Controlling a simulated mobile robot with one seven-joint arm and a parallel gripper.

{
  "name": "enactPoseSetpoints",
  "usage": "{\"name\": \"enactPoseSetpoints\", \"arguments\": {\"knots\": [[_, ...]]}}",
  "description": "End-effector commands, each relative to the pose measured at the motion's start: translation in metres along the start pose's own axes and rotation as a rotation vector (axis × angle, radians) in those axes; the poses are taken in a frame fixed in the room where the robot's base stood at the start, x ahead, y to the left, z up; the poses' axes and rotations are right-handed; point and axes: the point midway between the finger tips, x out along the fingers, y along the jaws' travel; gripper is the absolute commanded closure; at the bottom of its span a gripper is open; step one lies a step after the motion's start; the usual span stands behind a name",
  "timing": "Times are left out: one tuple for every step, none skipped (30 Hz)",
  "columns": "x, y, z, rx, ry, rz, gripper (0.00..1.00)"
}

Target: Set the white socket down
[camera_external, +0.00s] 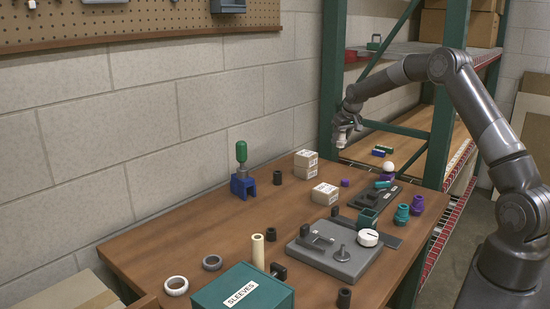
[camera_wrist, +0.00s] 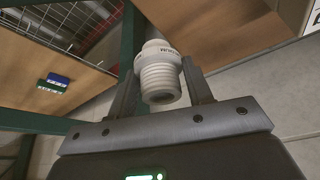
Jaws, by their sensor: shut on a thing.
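The white socket (camera_wrist: 160,75) is ribbed like a screw thread and has small dark lettering on its collar. My gripper (camera_wrist: 161,84) is shut on it, with one dark finger on each side. In the external view my gripper (camera_external: 347,128) is raised in the air near the green shelf post, beyond the far end of the workbench. The socket (camera_external: 341,141) shows there only as a small pale shape under the fingers. I see no surface touching it.
The wooden workbench (camera_external: 150,249) holds several parts: a grey fixture (camera_external: 335,262), a green SLEEVES box (camera_external: 243,290), white boxes (camera_external: 325,194) and a blue stand (camera_external: 243,187). Green shelf posts (camera_external: 332,80) stand close to the arm. A blue and green block (camera_external: 382,150) lies on the wooden shelf.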

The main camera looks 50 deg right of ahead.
Motion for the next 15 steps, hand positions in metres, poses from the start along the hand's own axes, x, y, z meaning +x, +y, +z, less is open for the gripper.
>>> {"name": "enactPoseSetpoints", "arguments": {"knots": [[0.010, -0.012, -0.003, -0.003, -0.001, -0.001, 0.77], [0.015, -0.018, -0.004, -0.004, -0.001, 0.000, 0.77], [0.022, -0.025, -0.006, -0.003, -0.001, 0.000, 0.77], [0.025, -0.030, -0.008, -0.003, 0.000, 0.000, 0.77], [0.030, -0.034, -0.008, -0.002, -0.001, 0.000, 0.77], [0.034, -0.040, -0.010, -0.002, 0.000, 0.000, 0.77], [0.037, -0.043, -0.011, -0.002, 0.001, 0.001, 0.77], [0.039, -0.045, -0.012, -0.002, 0.000, 0.001, 0.77], [0.042, -0.048, -0.013, -0.001, 0.000, 0.001, 0.77], [0.043, -0.050, -0.013, 0.000, 0.001, 0.001, 0.77], [0.044, -0.051, -0.014, 0.000, 0.001, 0.001, 0.77], [0.045, -0.052, -0.014, 0.000, 0.001, 0.001, 0.77], [0.046, -0.052, -0.013, 0.001, 0.001, 0.001, 0.77], [0.049, -0.052, -0.013, 0.001, 0.000, 0.001, 0.77], [0.052, -0.052, -0.011, 0.001, 0.000, 0.001, 0.77]]}}
